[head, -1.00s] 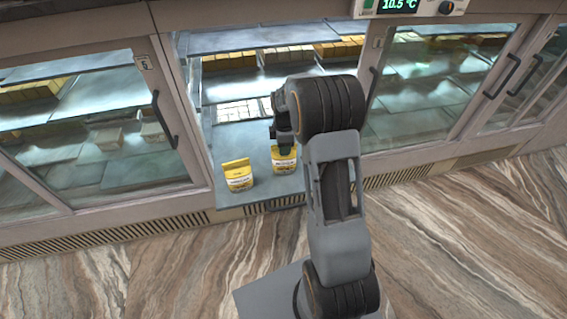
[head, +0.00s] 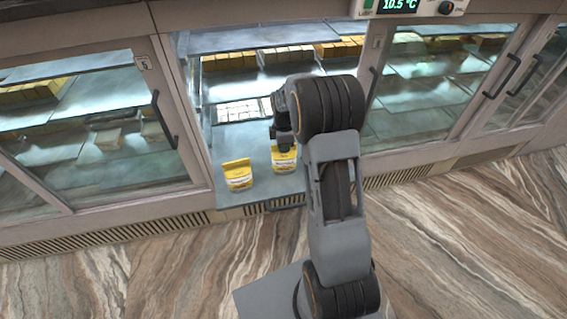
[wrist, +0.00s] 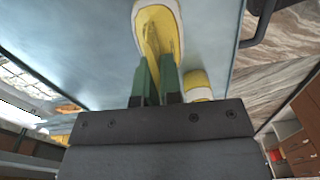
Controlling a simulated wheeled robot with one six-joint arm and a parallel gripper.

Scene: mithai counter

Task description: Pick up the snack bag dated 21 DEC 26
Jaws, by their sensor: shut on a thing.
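Two yellow-and-white snack bags stand on the blue-grey shelf of the open case. My gripper (head: 285,143) is over the right bag (head: 284,161) in the head view and is shut on its top. In the wrist view, the green fingers (wrist: 157,82) close on this bag (wrist: 158,28). The left bag (head: 238,175) stands apart from it, upright. A second yellow-and-white piece (wrist: 197,84) shows right of the fingers in the wrist view. The dates on the bags are too small to read.
The case's frame and closed glass doors with dark handles (head: 165,120) stand on either side of the opening. Trays of yellow sweets (head: 228,60) sit deeper inside. Bare shelf (head: 235,142) lies behind the left bag.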

